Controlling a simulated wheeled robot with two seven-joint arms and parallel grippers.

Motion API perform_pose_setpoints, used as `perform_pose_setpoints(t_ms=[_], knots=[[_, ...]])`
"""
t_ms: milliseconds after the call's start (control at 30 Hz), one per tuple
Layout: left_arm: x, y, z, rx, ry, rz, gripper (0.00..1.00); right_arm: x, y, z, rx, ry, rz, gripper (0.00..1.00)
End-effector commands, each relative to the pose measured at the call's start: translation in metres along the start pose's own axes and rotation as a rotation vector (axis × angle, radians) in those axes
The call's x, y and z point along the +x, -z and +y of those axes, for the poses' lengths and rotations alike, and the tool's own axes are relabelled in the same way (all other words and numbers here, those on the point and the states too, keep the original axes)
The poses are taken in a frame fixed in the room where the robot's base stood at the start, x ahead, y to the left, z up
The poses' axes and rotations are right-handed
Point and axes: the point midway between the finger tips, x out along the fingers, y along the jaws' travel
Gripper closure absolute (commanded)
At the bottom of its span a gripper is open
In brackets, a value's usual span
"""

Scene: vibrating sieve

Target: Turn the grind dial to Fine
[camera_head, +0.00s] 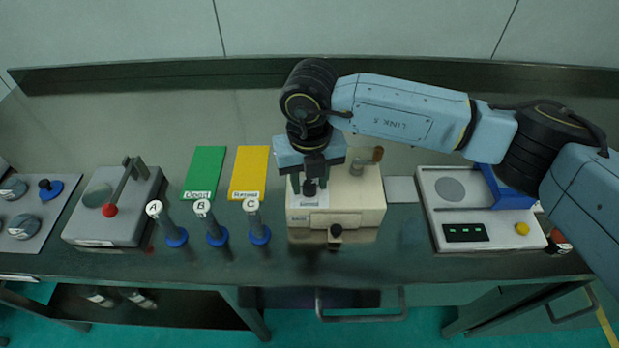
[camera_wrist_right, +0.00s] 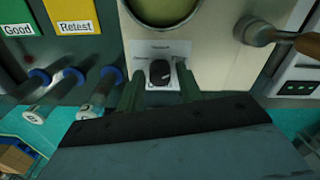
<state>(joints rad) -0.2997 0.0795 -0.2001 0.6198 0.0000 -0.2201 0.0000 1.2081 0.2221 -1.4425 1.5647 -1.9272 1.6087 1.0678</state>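The beige grinder (camera_head: 357,205) stands on the dark bench, right of the middle. Its grind dial (camera_wrist_right: 160,72) is a small black knob on a white label plate, with print too small to read surely. The dial's setting cannot be told. My right gripper (camera_head: 311,188) points down over the grinder's top. In the wrist view its two green-grey fingers (camera_wrist_right: 160,82) stand on either side of the dial, open, with gaps showing between them and the knob. My left gripper is not in view.
A wooden-ended handle (camera_wrist_right: 262,33) juts from the grinder's right. Green (camera_head: 204,172) and yellow (camera_head: 249,172) mats and several blue-based tubes (camera_head: 217,232) are left of it. A grey lever device (camera_head: 113,207) stands farther left; a white scale-like device (camera_head: 480,235) stands right.

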Motion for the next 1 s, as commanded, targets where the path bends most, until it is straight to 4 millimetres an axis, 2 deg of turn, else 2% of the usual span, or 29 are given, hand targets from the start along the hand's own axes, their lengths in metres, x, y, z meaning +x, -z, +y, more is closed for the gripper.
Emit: perform_pose_setpoints(t_ms=[67,333,467,567,800,1000], knots=[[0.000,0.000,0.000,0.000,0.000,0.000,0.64,0.001,0.000,0.000,-0.001,0.000,0.001,0.54],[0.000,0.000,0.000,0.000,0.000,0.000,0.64,0.001,0.001,0.000,-0.002,0.001,0.002,0.54],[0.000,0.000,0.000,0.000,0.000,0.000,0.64,-0.007,0.000,0.000,-0.001,0.001,0.000,0.54],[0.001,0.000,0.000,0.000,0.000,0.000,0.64,-0.024,0.000,0.000,-0.002,0.000,-0.001,0.54],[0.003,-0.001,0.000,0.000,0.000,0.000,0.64,-0.078,0.000,0.000,-0.002,0.000,-0.003,0.54],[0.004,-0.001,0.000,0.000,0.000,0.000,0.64,-0.115,0.000,0.000,-0.002,0.000,-0.001,0.54]])
